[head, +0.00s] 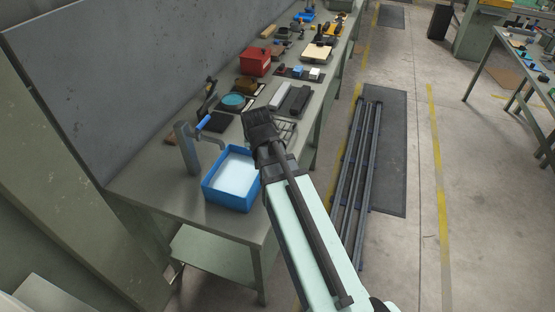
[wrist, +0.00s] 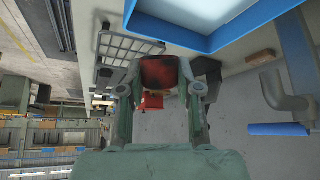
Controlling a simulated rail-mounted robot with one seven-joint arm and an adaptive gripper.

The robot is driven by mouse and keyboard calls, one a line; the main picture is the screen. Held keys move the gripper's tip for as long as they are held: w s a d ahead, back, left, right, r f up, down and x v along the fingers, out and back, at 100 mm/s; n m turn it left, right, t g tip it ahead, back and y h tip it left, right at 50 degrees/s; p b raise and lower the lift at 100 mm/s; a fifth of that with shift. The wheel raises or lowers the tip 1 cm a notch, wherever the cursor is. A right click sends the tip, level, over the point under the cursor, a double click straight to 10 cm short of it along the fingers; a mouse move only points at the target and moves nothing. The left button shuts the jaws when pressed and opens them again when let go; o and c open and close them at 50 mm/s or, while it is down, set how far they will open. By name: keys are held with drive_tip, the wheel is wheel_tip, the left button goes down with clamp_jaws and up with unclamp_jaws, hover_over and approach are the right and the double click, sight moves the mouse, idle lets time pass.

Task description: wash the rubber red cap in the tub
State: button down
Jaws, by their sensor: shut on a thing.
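My gripper (head: 258,122) is above the bench, right of and beyond the blue tub (head: 206,192), which holds pale water (head: 236,174). In the wrist view my gripper (wrist: 160,82) is shut on the rubber red cap (wrist: 158,72), a dark red piece between the fingertips. The cap is apart from the tub, whose blue wall (wrist: 165,28) shows at the top of the wrist view. In the head view the gripper hides the cap.
A grey tap (head: 187,148) with a blue handle (head: 203,122) stands at the tub's left. A wire rack (head: 288,132) lies beside my gripper. Beyond are a dark block (head: 293,101), a teal round item (head: 233,100) and a red box (head: 255,62).

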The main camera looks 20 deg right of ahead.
drive_tip(key=s+d+f+m+g+y+p, duration=0.1)
drive_tip(key=s+d+m+g+y+p, duration=0.2)
drive_tip(key=s+g, duration=0.5)
drive_tip(key=t+h+b, duration=0.1)
drive_tip(key=t+b, duration=0.1)
drive_tip(key=b, duration=0.3)
hover_over(246, 185)
drive_tip(key=shift+f, duration=1.8)
drive_tip(key=shift+d+f+b, duration=0.1)
drive_tip(key=shift+f+b, duration=1.65)
drive_tip(key=shift+f, duration=2.75)
drive_tip(key=shift+r, duration=0.15)
wheel_tip(246, 185, up, 10)
drive_tip(key=p, duration=0.7)
